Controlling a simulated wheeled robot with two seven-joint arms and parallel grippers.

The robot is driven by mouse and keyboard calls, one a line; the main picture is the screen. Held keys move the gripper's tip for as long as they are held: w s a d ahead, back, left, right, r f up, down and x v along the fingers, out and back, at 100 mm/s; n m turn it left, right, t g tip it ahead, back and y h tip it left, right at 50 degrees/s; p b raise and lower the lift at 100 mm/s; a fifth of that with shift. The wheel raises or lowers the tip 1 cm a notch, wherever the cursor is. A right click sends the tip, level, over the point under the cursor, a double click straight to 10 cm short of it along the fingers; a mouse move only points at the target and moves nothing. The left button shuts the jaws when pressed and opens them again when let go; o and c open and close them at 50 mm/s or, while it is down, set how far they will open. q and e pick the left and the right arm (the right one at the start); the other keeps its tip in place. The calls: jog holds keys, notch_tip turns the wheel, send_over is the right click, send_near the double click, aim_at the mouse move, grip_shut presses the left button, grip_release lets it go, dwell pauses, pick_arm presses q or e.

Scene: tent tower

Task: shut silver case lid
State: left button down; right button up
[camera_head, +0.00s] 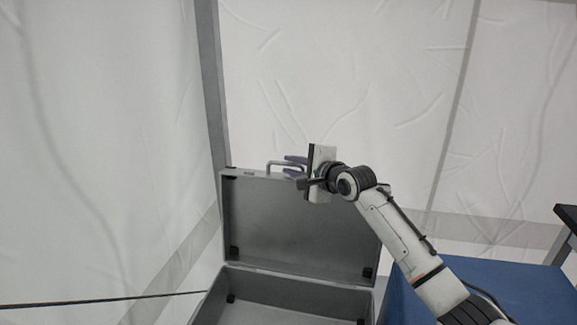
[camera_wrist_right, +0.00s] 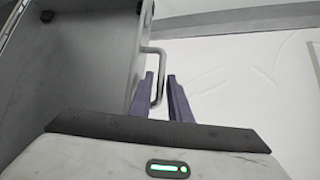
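The silver case (camera_head: 285,292) is open at the lower middle of the head view. Its grey lid (camera_head: 295,228) stands up at the back, and its inside faces me. A metal handle (camera_head: 271,168) sits on the lid's top edge. My right gripper (camera_head: 290,165) is at this handle, with its purple fingers pointing left. In the right wrist view, the handle (camera_wrist_right: 160,62) runs between the two parted fingertips (camera_wrist_right: 161,76), and the lid (camera_wrist_right: 80,60) fills the left side. I cannot tell if a finger touches the handle. My left gripper is out of view.
A blue surface (camera_head: 495,290) lies to the right of the case, under my right arm. White tent walls (camera_head: 340,80) and a grey pole (camera_head: 211,90) stand close behind the lid. A dark table corner (camera_head: 567,216) shows at the right edge.

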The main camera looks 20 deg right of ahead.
jog(key=shift+x, duration=0.8)
jog(key=shift+w, duration=0.2)
grip_shut()
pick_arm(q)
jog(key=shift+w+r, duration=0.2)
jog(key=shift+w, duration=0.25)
